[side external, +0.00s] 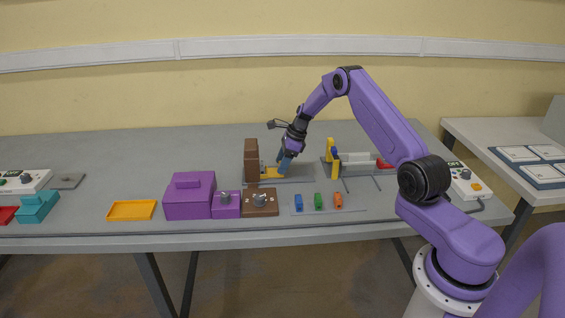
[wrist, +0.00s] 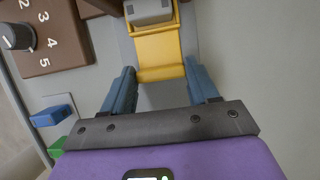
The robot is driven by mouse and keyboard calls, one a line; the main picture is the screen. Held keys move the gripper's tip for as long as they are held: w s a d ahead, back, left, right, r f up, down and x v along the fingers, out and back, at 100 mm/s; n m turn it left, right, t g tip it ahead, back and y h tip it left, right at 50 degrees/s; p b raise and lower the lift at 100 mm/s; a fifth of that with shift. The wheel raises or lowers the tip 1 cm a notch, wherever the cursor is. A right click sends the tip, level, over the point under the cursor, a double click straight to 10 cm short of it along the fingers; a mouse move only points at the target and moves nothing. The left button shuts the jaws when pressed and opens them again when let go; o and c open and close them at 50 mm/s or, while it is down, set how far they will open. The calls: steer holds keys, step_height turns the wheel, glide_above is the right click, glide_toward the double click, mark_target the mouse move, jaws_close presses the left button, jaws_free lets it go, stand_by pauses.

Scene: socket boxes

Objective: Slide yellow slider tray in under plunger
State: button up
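The yellow slider tray (wrist: 160,48) lies on a grey base, and its far end reaches toward a grey block (wrist: 150,12), apparently the plunger, under the brown press frame (side external: 251,160). In the side view the tray (side external: 271,173) sticks out to the right of the frame. My gripper (wrist: 160,68) points down at the tray's outer end, with its blue fingers spread wide, one on each side of it. The tray nearly fills the gap, and I cannot tell whether the fingers press on it. In the side view my gripper (side external: 284,166) hides part of the tray end.
A brown dial box (side external: 260,202), purple boxes (side external: 190,196) and a yellow tray (side external: 132,210) stand at the front. Small blue, green and orange blocks (side external: 318,201) lie in front of my gripper. A yellow upright fixture (side external: 330,158) stands to the right.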

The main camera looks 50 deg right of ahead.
mark_target(272, 172)
steer(key=shift+w+a, duration=1.4)
steer(key=o, duration=1.5)
steer(key=shift+s+d+r, duration=0.1)
steer(key=shift+d+r, duration=0.05)
steer(key=shift+r, duration=0.1)
steer(key=v, duration=1.7)
